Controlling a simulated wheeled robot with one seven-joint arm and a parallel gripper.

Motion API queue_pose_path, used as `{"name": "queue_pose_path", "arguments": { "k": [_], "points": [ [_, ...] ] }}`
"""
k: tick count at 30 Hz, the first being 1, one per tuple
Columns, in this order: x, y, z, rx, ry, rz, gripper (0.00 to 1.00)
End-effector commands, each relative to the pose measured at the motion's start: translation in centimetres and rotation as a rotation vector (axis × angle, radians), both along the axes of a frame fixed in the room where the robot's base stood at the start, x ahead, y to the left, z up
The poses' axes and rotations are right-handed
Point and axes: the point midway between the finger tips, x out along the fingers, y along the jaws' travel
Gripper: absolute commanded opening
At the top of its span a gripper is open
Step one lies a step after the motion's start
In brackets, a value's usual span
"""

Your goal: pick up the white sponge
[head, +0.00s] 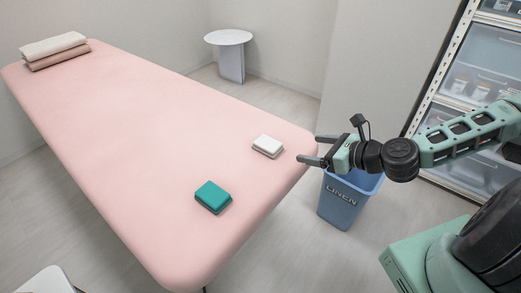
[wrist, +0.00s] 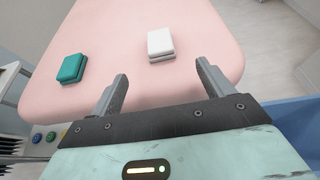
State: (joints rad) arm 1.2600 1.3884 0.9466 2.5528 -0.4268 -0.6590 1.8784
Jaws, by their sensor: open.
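The white sponge (head: 267,146) lies flat on the pink treatment table (head: 150,130), near its right end. It also shows in the wrist view (wrist: 160,43), ahead of the fingertips. My gripper (head: 314,149) is at the table's right edge, to the right of the sponge and apart from it. In the wrist view my gripper (wrist: 160,78) has its two fingers spread, with nothing between them.
A teal sponge-like block (head: 213,197) lies on the table, nearer the front edge. Folded towels (head: 54,50) lie at the far left end. A blue linen bin (head: 345,200) stands below my gripper. A shelf unit (head: 470,85) stands at the right.

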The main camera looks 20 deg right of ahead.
Motion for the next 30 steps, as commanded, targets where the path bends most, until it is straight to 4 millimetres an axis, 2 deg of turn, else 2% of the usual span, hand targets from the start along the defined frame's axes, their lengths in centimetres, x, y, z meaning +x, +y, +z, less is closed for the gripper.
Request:
{"name": "queue_pose_path", "arguments": {
  "k": [1,8,21,30],
  "points": [
    [0.2,0.2,-0.8,-0.004,-0.001,0.004,0.80],
    [1.4,1.3,-1.6,-0.006,-0.002,0.008,0.80],
    [7.7,5.9,-4.1,-0.005,0.000,0.009,0.80],
    [9.4,7.1,-5.0,-0.006,-0.001,0.009,0.80]
  ]
}}
